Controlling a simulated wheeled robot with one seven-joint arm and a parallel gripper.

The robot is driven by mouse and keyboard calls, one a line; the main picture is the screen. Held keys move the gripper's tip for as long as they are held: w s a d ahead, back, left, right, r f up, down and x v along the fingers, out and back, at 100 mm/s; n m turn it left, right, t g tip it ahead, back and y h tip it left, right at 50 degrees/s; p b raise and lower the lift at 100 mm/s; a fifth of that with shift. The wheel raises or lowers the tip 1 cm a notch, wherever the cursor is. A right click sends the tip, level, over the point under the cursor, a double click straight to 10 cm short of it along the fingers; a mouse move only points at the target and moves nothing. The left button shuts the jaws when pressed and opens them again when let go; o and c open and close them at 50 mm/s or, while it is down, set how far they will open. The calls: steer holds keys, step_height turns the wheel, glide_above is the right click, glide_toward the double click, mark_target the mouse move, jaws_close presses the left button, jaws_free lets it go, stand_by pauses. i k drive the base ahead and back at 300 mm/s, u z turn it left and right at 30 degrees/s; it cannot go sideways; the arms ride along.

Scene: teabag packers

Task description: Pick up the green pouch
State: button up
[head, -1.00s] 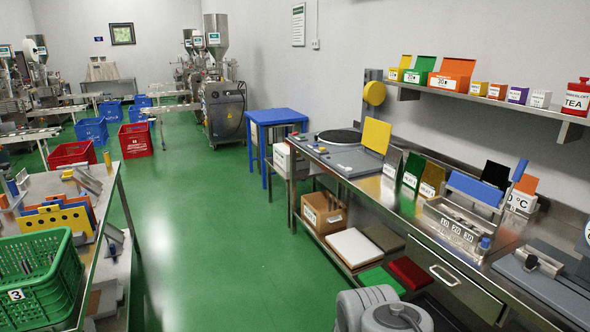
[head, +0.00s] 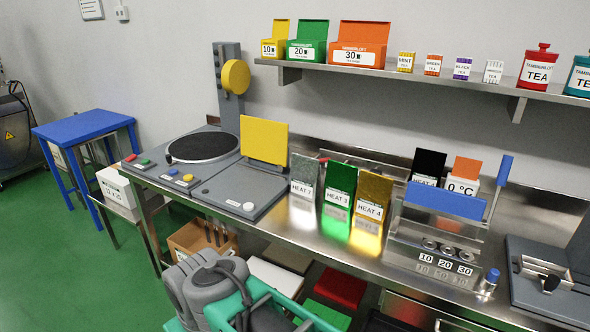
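The green pouch (head: 340,186) stands upright on the steel counter (head: 300,231) in the head view, with a white label that begins "HEAT". It stands between a grey pouch (head: 303,177) on its left and a gold pouch (head: 373,199) labelled "HEAT 4" on its right. Its reflection shows on the counter. Nothing is touching it from my arm. Grey links of my arm are at the bottom of the view, well short of the pouch. I cannot see my gripper's fingers.
A sealing unit with a blue bar (head: 446,199) stands right of the pouches. A grey machine with a yellow lid (head: 264,141) is on the left. A shelf (head: 420,77) with boxes and tins hangs above. Green floor (head: 60,240) is clear at left.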

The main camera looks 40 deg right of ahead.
mark_target(341, 183)
steer(key=i, duration=1.35)
steer(key=z, duration=0.1)
